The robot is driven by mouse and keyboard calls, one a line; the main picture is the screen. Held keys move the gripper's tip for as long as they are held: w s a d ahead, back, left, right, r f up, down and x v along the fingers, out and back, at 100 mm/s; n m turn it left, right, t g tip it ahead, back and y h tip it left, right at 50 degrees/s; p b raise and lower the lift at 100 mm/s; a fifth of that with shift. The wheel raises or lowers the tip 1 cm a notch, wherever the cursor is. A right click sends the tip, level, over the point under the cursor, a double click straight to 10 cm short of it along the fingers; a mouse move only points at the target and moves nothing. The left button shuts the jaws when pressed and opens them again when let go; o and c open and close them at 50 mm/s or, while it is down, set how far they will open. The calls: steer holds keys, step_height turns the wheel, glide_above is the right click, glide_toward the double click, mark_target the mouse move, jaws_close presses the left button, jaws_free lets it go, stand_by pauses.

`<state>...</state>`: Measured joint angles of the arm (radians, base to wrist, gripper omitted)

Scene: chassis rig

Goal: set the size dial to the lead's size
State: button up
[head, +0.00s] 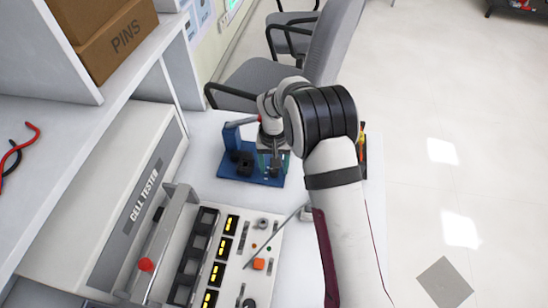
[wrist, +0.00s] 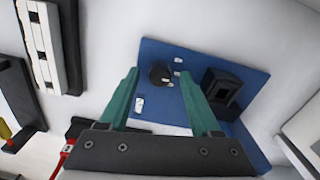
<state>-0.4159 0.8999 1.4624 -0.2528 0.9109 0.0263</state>
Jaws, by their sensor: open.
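A blue fixture (head: 228,168) stands on the white bench in the head view, and its plate (wrist: 205,60) fills the middle of the wrist view. A round black dial (wrist: 160,75) with small white marks sits on the plate. A black block with a socket (wrist: 222,88) is to its right; it also shows in the head view (head: 243,163). My gripper (wrist: 158,74) is open and empty, its teal fingers apart on either side of the dial in the picture. I cannot tell its height above the dial or read the setting. I cannot pick out the lead.
A cell tester (head: 120,210) with a control panel (head: 262,225) stands at the left and front. A shelf holds a PINS box (head: 112,45) and a red-handled tool (head: 22,140). Grey chairs (head: 255,78) stand behind the bench. Dark pieces lie left in the wrist view (wrist: 18,95).

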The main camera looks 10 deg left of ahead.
step_height(320, 180, up, 16)
steer(key=shift+f, duration=0.25)
